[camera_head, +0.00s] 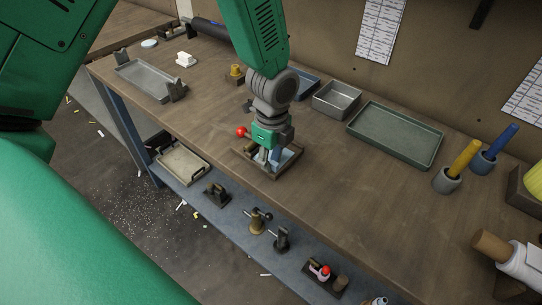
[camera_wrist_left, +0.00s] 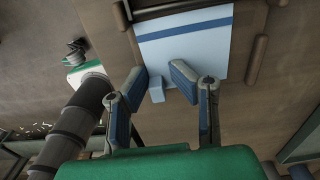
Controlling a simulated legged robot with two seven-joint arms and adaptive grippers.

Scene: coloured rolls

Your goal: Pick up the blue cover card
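The blue cover card (camera_wrist_left: 205,55) is a flat light blue sheet with a darker blue stripe. It lies in a wooden frame (camera_wrist_left: 260,58) with raised edges. In the head view the card (camera_head: 287,158) is partly hidden behind my left gripper (camera_head: 268,158), which points down over the wooden frame (camera_head: 259,169). In the left wrist view the fingers of my left gripper (camera_wrist_left: 158,76) are apart at the card's near edge. My right gripper is not in view.
A red ball knob (camera_head: 240,132) stands close left of the left gripper. A green-grey tray (camera_head: 395,137), a metal box (camera_head: 337,99) and a grey tray (camera_head: 143,79) are on the bench. Holders with a yellow roll (camera_head: 465,158) and a blue roll (camera_head: 499,142) stand right.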

